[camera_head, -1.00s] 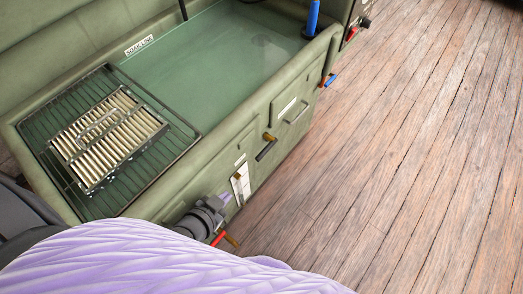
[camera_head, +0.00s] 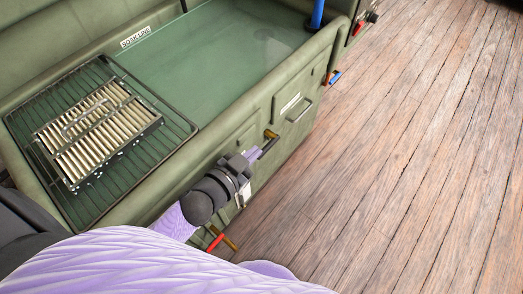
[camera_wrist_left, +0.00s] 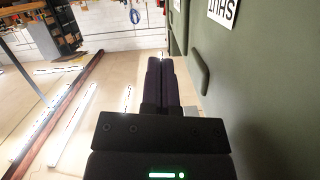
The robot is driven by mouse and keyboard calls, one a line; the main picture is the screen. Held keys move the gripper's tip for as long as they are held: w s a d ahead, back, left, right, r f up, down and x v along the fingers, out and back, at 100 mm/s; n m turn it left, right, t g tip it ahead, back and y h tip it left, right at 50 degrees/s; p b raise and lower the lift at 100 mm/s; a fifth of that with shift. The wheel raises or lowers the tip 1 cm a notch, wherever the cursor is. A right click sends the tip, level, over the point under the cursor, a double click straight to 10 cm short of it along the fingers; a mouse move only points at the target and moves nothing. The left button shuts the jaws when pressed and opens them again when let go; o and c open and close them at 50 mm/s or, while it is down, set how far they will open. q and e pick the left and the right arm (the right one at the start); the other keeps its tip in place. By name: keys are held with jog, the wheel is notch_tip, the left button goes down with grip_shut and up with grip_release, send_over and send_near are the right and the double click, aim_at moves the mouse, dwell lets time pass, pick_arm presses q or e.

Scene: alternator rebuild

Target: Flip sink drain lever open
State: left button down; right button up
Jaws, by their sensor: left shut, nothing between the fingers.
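The green sink (camera_head: 246,107) holds greenish water. On its front panel a brass fitting (camera_head: 271,134) with a dark lever (camera_head: 269,147) sticks out; I take this for the drain lever, though I cannot read a label for it. My left gripper (camera_head: 256,153) is shut and empty along the front panel, its purple fingertips just left of this lever. I cannot tell if they touch it. In the left wrist view the shut fingers (camera_wrist_left: 160,63) point ahead beside the green panel, with a "SHUT" sign (camera_wrist_left: 222,10) at upper right. My right gripper is out of view.
A wire rack (camera_head: 40,160) with a pale pleated filter (camera_head: 95,135) lies over the sink's left end. A red handle (camera_head: 216,242) sticks out low on the front, and blue and red handles at the far end (camera_head: 334,77). The wooden floor at right is clear.

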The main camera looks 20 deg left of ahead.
pick_arm(q)
jog(key=w+f+b, duration=0.3)
jog(key=w+f, duration=0.1)
jog(key=shift+w+d, duration=0.1)
jog(key=shift+d, duration=0.3)
jog(key=shift+a+f+b, duration=0.15)
jog(key=shift+f+b, duration=0.3)
jog(key=shift+f, duration=0.05)
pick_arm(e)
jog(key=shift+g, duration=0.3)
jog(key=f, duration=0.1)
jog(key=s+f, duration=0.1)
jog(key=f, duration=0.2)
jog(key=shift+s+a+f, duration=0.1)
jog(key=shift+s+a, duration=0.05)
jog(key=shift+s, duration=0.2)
